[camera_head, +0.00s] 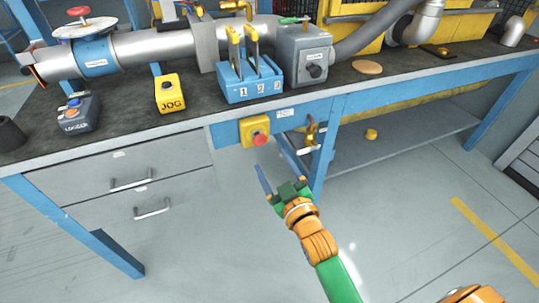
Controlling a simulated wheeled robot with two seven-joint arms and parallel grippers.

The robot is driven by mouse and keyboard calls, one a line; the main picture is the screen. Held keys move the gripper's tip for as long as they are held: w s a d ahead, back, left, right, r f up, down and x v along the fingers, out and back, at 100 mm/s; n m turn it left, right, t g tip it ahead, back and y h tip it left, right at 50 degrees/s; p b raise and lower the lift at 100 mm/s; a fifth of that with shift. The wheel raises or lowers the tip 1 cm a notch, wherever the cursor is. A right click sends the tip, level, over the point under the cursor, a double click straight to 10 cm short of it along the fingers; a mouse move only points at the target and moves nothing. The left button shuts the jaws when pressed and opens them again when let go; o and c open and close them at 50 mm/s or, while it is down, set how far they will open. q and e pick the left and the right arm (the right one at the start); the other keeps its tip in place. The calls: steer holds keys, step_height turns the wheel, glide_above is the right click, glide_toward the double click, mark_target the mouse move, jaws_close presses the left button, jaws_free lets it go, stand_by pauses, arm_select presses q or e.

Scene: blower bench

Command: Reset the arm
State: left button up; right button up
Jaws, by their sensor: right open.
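My right gripper (277,166) is in the camera_head view, in front of the bench and below its front edge. Its fingers stand apart and nothing shows between them. My green and orange right forearm reaches up to it from the bottom of the picture. The gripper is below the yellow box with a red button (259,139) on the bench front and looks apart from it. My left gripper is not in view.
The dark bench top (130,117) carries a grey pipe (153,45), a blue lever block (240,88), a yellow JOG box (169,94) and a button box (78,113). Drawers (118,172) and a blue leg (322,155) are below. The floor in front is clear.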

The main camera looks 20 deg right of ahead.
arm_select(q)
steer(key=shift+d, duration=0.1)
arm_select(e)
steer(key=shift+f, duration=0.1)
